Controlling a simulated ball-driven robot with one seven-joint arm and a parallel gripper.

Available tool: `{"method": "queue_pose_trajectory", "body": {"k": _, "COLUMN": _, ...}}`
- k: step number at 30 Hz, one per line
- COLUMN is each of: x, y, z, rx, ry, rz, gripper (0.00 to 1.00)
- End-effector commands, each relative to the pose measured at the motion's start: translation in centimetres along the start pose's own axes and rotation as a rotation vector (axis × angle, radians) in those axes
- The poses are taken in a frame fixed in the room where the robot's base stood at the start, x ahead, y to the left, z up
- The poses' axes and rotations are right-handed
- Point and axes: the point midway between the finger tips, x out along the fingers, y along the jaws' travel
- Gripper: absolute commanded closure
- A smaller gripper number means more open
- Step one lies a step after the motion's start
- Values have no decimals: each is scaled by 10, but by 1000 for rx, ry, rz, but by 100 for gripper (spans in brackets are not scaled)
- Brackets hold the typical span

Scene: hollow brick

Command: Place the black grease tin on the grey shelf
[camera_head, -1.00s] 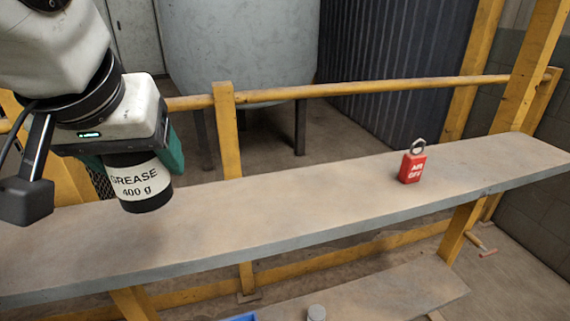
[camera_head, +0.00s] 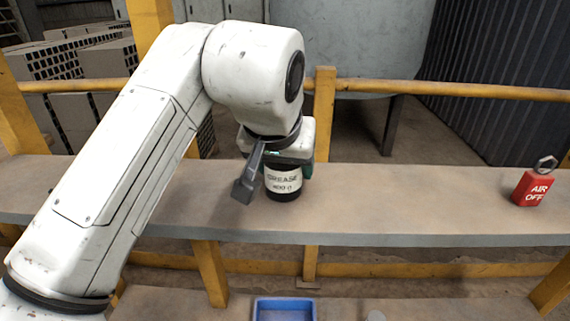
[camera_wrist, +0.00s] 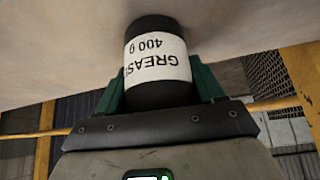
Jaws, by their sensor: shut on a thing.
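The black grease tin (camera_head: 283,184) has a white label reading GREASE 400 g. My gripper (camera_head: 285,165) is shut on it, with green fingers on either side. In the wrist view the tin (camera_wrist: 158,62) sits between the green fingers of my gripper (camera_wrist: 160,88), its far end close to the shelf surface. The grey shelf (camera_head: 400,205) runs across the head view, and the tin is upright over its middle part. I cannot tell whether the tin's base touches the shelf.
A red AIR OFF padlock (camera_head: 531,188) stands on the shelf at the right. A yellow rail (camera_head: 440,91) runs behind the shelf. A blue tray (camera_head: 284,309) is on a lower board in front. The shelf between tin and padlock is clear.

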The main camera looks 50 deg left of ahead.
Motion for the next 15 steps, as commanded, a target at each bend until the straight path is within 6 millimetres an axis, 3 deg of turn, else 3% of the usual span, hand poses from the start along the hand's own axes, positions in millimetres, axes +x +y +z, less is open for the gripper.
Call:
{"method": "queue_pose_trajectory", "body": {"k": 10, "x": 2, "y": 0, "z": 1, "rx": 1, "ry": 2, "rz": 1, "gripper": 83}}
{"method": "queue_pose_trajectory", "body": {"k": 11, "x": 2, "y": 0, "z": 1, "rx": 1, "ry": 0, "rz": 0, "gripper": 30}}
{"method": "queue_pose_trajectory", "body": {"k": 15, "x": 2, "y": 0, "z": 1, "rx": 1, "ry": 0, "rz": 0, "gripper": 16}}
